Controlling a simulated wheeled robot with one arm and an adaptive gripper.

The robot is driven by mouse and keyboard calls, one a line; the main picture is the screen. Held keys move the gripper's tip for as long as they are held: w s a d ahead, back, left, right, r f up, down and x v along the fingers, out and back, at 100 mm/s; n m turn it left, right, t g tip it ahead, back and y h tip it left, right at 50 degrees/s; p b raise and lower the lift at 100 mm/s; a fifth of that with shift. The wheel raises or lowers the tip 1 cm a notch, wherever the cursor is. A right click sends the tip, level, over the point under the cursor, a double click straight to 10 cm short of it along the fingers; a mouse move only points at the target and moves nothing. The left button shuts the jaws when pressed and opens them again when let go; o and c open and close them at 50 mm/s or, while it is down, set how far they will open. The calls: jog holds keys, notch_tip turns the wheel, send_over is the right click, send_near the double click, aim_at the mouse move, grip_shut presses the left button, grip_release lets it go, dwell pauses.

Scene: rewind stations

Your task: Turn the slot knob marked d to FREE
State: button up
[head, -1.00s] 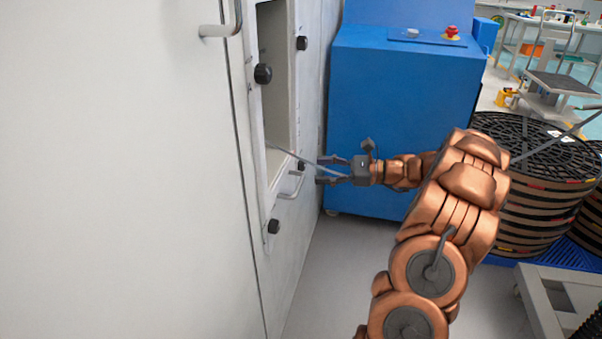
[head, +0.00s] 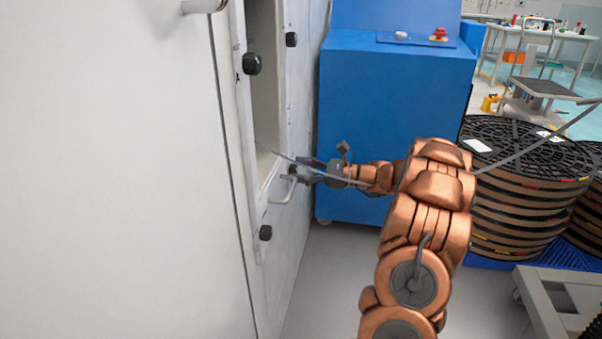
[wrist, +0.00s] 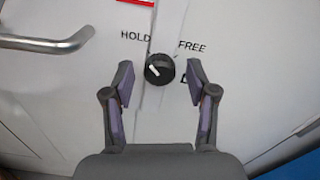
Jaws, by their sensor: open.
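In the wrist view a round black knob (wrist: 159,70) sits on the white panel between the words HOLD, at upper left, and FREE, at upper right. Its white pointer mark slants up and left, toward HOLD. A letter that looks like D (wrist: 185,82) shows below FREE, partly covered by the right finger. My gripper (wrist: 160,66) is open, one finger on each side of the knob, with gaps showing between fingers and knob. In the head view my gripper (head: 303,172) is close to the panel and hides most of this knob.
Other black knobs (head: 252,64), (head: 291,39) and (head: 265,233) sit around the recessed opening. A metal handle (head: 283,190) is just below my gripper. A thin cable crosses near my arm. A blue cabinet (head: 395,90) stands behind; cable reels (head: 520,205) are at right.

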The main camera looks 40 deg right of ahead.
jog(key=shift+w+a, duration=0.1)
grip_shut()
dwell(0.5)
